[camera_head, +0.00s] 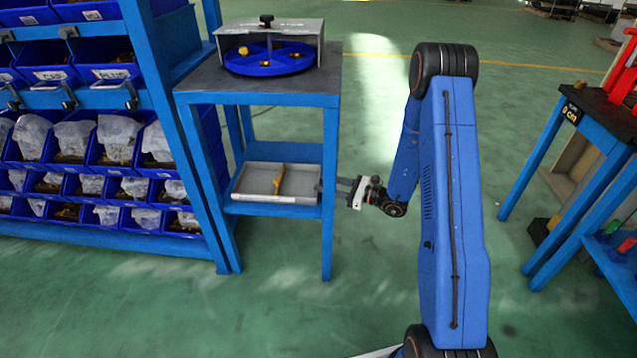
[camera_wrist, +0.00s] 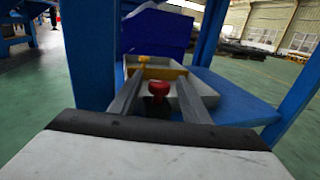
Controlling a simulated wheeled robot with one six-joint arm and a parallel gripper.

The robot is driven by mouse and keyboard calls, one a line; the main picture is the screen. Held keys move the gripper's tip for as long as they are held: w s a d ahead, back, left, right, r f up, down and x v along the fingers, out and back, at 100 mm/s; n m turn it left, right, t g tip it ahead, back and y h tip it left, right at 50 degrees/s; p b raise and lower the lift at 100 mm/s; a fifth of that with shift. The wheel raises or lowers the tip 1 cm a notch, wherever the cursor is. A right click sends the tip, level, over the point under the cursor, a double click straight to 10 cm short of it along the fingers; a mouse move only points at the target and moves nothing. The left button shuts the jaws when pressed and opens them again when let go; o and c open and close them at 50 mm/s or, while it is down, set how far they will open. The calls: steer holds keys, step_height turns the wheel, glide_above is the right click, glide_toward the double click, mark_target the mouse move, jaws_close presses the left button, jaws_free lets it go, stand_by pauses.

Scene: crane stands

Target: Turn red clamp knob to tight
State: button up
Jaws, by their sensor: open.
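The red clamp knob (camera_wrist: 158,89) shows in the wrist view, between my two fingers in the picture. A gap shows on each side of it; I cannot tell how deep it sits between them. My gripper (camera_wrist: 160,80) is open and holds nothing. In the head view my gripper (camera_head: 334,188) reaches left to the right edge of the workstand's lower shelf, beside a grey tray (camera_head: 246,194). The red knob cannot be made out in the head view. A yellow part (camera_head: 278,180) stands in the tray; a yellow piece (camera_wrist: 143,60) also shows beyond the knob in the wrist view.
The blue workstand (camera_head: 328,215) has a blue round tray (camera_head: 268,68) on top. A rack of blue bins (camera_head: 100,140) stands at the left. Another blue stand (camera_head: 545,150) with red parts is at the right.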

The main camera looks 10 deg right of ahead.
steer(key=v, duration=1.3)
steer(key=shift+s, duration=0.2)
steer(key=shift+d, duration=0.2)
steer(key=w+d+n+g+y, duration=0.2)
steer(key=w+n+g+y, duration=0.1)
steer(key=w+n+g, duration=0.5)
steer(key=a+m, duration=0.1)
steer(key=a, duration=0.7)
steer(key=a+m, duration=0.1)
steer(key=a, duration=0.8)
steer(key=shift+a+r+g, duration=0.1)
steer(key=shift+r+g, duration=0.1)
steer(key=shift+g, duration=0.2)
steer(key=c, duration=1)
